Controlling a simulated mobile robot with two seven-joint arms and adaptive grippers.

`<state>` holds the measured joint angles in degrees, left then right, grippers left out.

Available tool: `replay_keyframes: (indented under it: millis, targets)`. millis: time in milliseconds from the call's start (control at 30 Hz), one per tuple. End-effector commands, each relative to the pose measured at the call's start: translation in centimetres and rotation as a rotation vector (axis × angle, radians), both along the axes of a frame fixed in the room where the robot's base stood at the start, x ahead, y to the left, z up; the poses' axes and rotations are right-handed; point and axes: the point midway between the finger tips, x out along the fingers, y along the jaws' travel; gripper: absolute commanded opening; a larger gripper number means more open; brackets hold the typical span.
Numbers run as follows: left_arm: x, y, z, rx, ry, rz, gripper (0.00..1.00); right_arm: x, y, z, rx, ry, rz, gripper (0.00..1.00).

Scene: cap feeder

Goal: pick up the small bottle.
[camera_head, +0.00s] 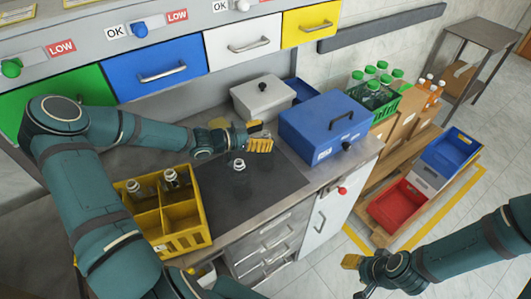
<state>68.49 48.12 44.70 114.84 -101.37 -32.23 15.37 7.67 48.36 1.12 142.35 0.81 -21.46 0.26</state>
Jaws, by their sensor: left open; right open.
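A small clear bottle (239,165) stands on the dark mat (215,195) on the counter. My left gripper (262,139) reaches in from the left, with yellow fingers, open and empty. In the picture it is just above and to the right of the small bottle, apart from it. My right gripper (352,264) is open at the lower right, in front of the counter and away from the bottle. Its fingertips are small in view.
A yellow divided crate (190,238) with bottles stands left of the mat. A blue box (318,127) and a grey lidded box (262,98) stand at the back. Coloured drawers (243,42) line the wall. Green-capped bottles (374,88) and a red bin (398,205) are at the right.

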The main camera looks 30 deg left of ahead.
Motion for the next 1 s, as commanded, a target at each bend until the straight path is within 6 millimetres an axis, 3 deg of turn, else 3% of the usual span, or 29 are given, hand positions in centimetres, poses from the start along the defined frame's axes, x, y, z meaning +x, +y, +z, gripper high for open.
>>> replay_keyframes:
  millis: [333, 500, 833, 1000]
  targets:
    - [0.5, -0.5, -0.1, 0.001, -0.001, 0.000, 0.63, 0.0, 0.0, -0.1, 0.000, 0.000, 0.000, 0.47]
    - [0.5, -0.5, -0.1, 0.001, -0.001, 0.000, 0.06, 0.0, 0.0, -0.1, 0.000, 0.000, 0.000, 0.47]
    - [0.5, -0.5, 0.0, 0.001, -0.001, 0.000, 0.06, 0.0, 0.0, 0.0, 0.000, 0.000, 0.000, 0.47]
    - [0.5, -0.5, 1.5, 0.006, -0.002, -0.002, 0.06, 0.0, 0.0, 0.2, 0.000, 0.000, 0.000, 0.47]
